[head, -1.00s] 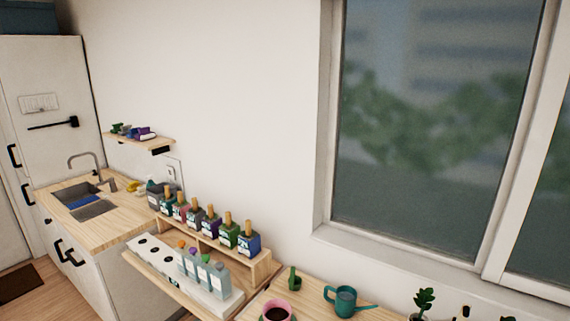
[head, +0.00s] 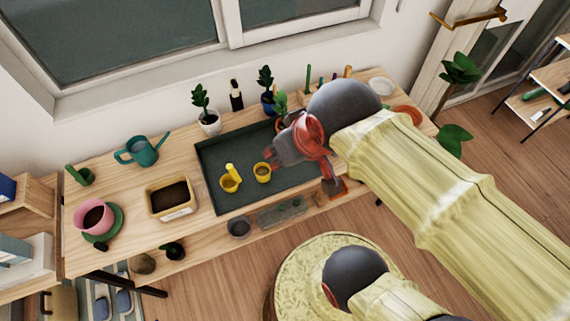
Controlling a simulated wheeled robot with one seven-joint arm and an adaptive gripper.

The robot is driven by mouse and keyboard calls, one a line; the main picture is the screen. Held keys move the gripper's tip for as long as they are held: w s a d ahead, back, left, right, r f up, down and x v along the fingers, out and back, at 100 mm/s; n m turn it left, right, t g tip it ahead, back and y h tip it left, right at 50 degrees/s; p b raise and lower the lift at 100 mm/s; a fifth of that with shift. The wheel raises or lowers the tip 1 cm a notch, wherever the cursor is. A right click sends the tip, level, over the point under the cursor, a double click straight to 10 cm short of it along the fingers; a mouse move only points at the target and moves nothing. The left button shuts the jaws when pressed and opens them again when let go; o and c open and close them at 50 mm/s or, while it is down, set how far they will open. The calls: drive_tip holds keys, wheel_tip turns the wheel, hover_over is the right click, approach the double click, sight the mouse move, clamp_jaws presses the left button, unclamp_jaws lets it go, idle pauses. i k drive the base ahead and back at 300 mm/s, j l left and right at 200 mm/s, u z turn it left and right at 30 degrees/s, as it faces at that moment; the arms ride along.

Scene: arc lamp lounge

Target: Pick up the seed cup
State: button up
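Two small yellow cups stand in the dark tray (head: 225,150) on the wooden bench in the head view. The left cup (head: 229,184) has a yellow upright piece at its back; the right cup (head: 262,173) is plain. Both seem to hold something brownish. I cannot tell which is the seed cup. My gripper (head: 270,160), dark and red, is above the tray, close to the right cup in the picture. Contact is unclear, and its finger opening is too small to judge. My arm and gripper hide the tray's right part.
A soil-filled planter (head: 171,198), a pink pot (head: 95,217) and a teal watering can (head: 140,151) stand left of the tray. Potted plants (head: 208,118) line the back. A lower shelf holds small pots (head: 239,228). A round patterned stool (head: 300,265) is in front.

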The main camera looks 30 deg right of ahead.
sight(262, 170)
drive_tip(key=j+u, duration=0.1)
drive_tip(key=u, duration=0.35)
drive_tip(key=j+u, duration=0.1)
drive_tip(key=u, duration=0.3)
drive_tip(key=j+u, duration=0.15)
drive_tip(key=u, duration=0.3)
drive_tip(key=l+z, duration=0.1)
drive_tip(key=z, duration=1.4)
drive_tip(key=k+j, duration=0.15)
drive_tip(key=j, duration=0.3)
drive_tip(key=k+j+z, duration=0.1)
drive_tip(key=j, duration=0.3)
